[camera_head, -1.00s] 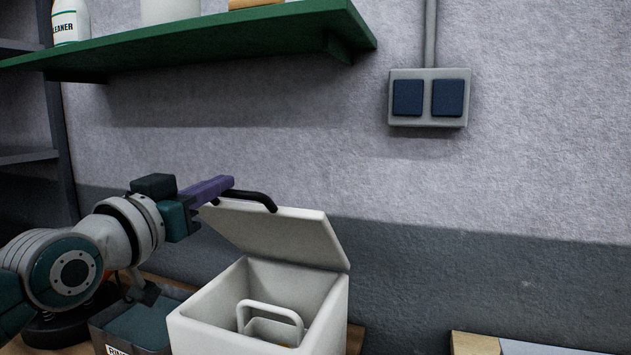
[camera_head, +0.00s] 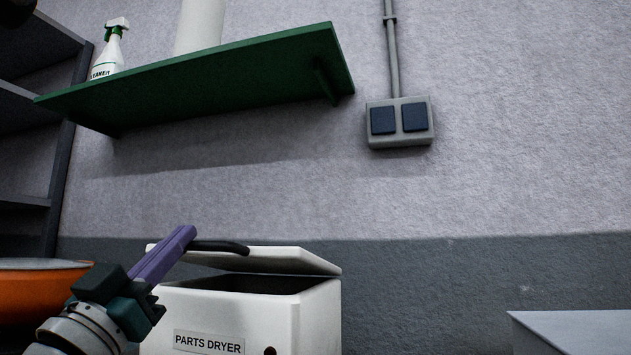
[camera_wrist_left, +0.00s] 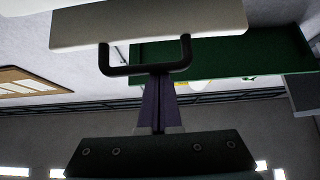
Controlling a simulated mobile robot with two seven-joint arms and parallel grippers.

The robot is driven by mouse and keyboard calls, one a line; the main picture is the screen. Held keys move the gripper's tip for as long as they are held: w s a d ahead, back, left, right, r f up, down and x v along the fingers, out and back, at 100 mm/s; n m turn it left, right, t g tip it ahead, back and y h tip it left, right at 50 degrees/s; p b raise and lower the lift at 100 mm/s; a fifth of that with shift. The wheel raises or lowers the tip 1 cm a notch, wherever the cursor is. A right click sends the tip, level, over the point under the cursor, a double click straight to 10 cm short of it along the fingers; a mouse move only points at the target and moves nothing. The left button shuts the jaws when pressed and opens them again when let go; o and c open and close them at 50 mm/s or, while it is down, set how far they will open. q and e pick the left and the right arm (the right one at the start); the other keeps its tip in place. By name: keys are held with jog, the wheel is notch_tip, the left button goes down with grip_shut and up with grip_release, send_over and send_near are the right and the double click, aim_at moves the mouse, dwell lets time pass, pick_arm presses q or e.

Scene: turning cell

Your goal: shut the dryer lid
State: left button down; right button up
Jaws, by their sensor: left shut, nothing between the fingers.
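The white dryer (camera_head: 312,318), labelled PARTS DRYER, stands at the lower middle of the head view. Its lid (camera_head: 285,260) is partly open, tilted at a low angle with a dark gap below it. A black bar handle (camera_head: 222,247) sticks out from the lid. My left gripper (camera_head: 186,235) has its purple fingers shut with nothing between them, close by the handle. In the left wrist view the fingers (camera_wrist_left: 159,82) meet the handle (camera_wrist_left: 146,70) in the picture, below the lid (camera_wrist_left: 150,24); contact is unclear. My right gripper is out of view.
A green shelf (camera_head: 215,82) with a spray bottle (camera_head: 109,52) hangs on the wall above. An orange bowl-like object (camera_head: 40,292) is at the left. A switch box (camera_head: 399,121) is on the wall, and a pale box (camera_head: 575,330) stands at lower right.

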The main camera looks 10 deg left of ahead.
pick_arm(q)
jog(key=shift+t, duration=0.3)
jog(key=f+b, duration=0.1)
jog(key=f, duration=0.1)
jog(key=f+b, duration=0.3)
jog(key=f, duration=0.1)
jog(key=shift+s, duration=0.25)
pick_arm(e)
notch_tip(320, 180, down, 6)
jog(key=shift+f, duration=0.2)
pick_arm(q)
jog(key=shift+f, duration=0.35)
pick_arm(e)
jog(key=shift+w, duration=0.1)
pick_arm(q)
jog(key=s+a+p, duration=0.1)
jog(key=s+p, duration=0.1)
jog(key=s, duration=1.1)
jog(key=shift+r, duration=0.2)
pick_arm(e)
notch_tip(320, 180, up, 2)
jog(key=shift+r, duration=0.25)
